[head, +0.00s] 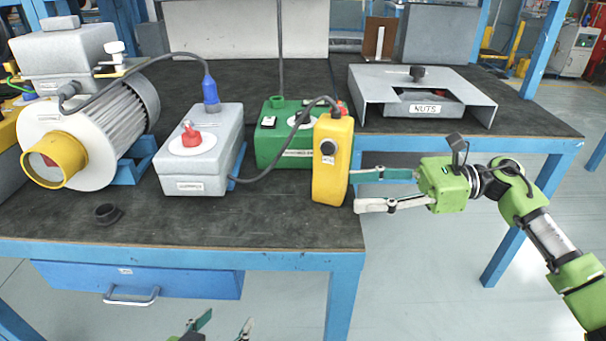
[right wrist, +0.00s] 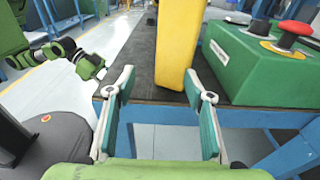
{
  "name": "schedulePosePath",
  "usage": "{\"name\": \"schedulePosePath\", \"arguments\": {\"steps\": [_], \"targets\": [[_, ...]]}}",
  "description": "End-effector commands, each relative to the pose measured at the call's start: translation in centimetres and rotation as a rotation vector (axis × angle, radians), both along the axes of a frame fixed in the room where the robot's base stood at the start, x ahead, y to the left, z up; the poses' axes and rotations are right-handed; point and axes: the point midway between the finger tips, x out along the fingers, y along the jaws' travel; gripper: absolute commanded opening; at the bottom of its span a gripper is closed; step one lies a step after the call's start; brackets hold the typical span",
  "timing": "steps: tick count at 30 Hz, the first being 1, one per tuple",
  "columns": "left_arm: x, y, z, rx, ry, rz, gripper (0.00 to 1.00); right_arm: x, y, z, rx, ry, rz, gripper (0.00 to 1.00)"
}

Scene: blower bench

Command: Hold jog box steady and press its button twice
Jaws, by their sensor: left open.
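The jog box is a tall yellow box (head: 331,175) standing upright at the bench's front right corner. A round dark button (head: 328,147) is on its front face, and a cable loops from its top. In the right wrist view the yellow box (right wrist: 177,45) stands just beyond the fingertips. My right gripper (head: 357,190) is open and empty at the box's right side, with its fingers pointing at it; whether they touch it is unclear. My left gripper (head: 228,320) is open and empty at the bottom edge of the head view, in front of the bench.
A green box (head: 273,150) with a red button stands behind the yellow box. A grey box (head: 200,160) with a red knob, a motor (head: 95,125) and a dark ring (head: 107,214) are left. A NUTS-labelled metal cover (head: 370,95) stands behind. The front bench strip is mostly clear.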

Motion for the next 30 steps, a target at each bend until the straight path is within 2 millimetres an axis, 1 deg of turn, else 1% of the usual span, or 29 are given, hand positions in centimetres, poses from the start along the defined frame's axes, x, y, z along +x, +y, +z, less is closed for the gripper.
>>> {"name": "schedulePosePath", "arguments": {"steps": [5, 15, 23, 30], "targets": [[-1.4, 0.6, -1.3, 0.020, 0.087, 0.007, 0.56, -0.1, 1.0, 0.0, 0.001, 0.003, 0.003, 0.47], [-5.4, 2.0, -4.3, 0.066, 0.296, 0.022, 0.56, -0.1, 3.0, -0.3, 0.002, 0.005, 0.002, 0.47], [-8.8, 3.1, -5.9, 0.098, 0.446, 0.034, 0.56, -0.1, 4.4, -0.4, 0.003, 0.006, 0.001, 0.47], [-12.2, 4.1, -6.9, 0.126, 0.586, 0.045, 0.56, -0.1, 5.8, -0.5, 0.003, 0.006, 0.002, 0.47]]}}
